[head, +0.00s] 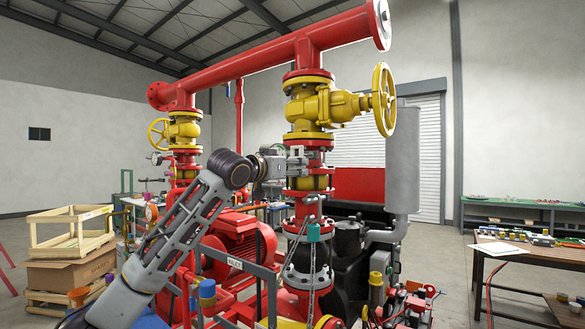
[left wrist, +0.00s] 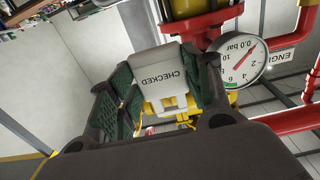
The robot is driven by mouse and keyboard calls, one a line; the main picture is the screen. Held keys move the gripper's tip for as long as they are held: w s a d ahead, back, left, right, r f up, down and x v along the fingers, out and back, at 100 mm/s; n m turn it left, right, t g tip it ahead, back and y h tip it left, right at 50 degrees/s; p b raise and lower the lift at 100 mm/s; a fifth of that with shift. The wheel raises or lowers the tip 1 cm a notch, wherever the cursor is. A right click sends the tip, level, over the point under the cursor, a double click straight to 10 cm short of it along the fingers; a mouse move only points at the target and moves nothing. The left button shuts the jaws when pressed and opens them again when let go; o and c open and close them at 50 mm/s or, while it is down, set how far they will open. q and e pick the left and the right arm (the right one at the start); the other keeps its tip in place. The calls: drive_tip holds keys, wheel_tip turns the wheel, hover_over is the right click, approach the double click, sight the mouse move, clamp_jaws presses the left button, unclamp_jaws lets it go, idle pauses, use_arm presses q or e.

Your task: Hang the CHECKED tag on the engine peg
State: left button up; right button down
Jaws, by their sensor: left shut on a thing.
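The CHECKED tag (left wrist: 158,78) is a pale grey plate with dark lettering, upside down in the left wrist view. My left gripper (head: 298,167) is shut on it, with the green finger pads (left wrist: 165,85) on either side of the tag. In the head view the gripper is in front of the red and yellow pipe column, below the large yellow valve (head: 312,107). A white sign reading ENGINE (left wrist: 284,56) is at the right of the left wrist view, partly cut off. I cannot make out the engine peg. My right gripper is not in view.
A round pressure gauge (left wrist: 246,62) is close beside the gripper in the left wrist view. A yellow handwheel (head: 384,99), a grey cylinder (head: 402,160) and a red motor (head: 238,240) surround the column. A workbench (head: 530,255) is at the right.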

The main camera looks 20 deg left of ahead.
use_arm(q)
drive_tip(key=shift+w+r, duration=0.1)
drive_tip(key=shift+w, duration=0.05)
idle(0.7)
drive_tip(key=shift+w+d+p, duration=0.2)
drive_tip(key=shift+w+p, duration=0.2)
drive_tip(key=shift+p, duration=0.2)
drive_tip(key=shift+x, duration=0.9)
idle(0.4)
drive_tip(key=shift+x, duration=0.9)
drive_tip(key=shift+w+d+f, duration=0.1)
drive_tip(key=shift+w+f, duration=0.05)
drive_tip(key=shift+f, duration=0.45)
idle(0.6)
idle(0.3)
drive_tip(key=o, duration=1.1)
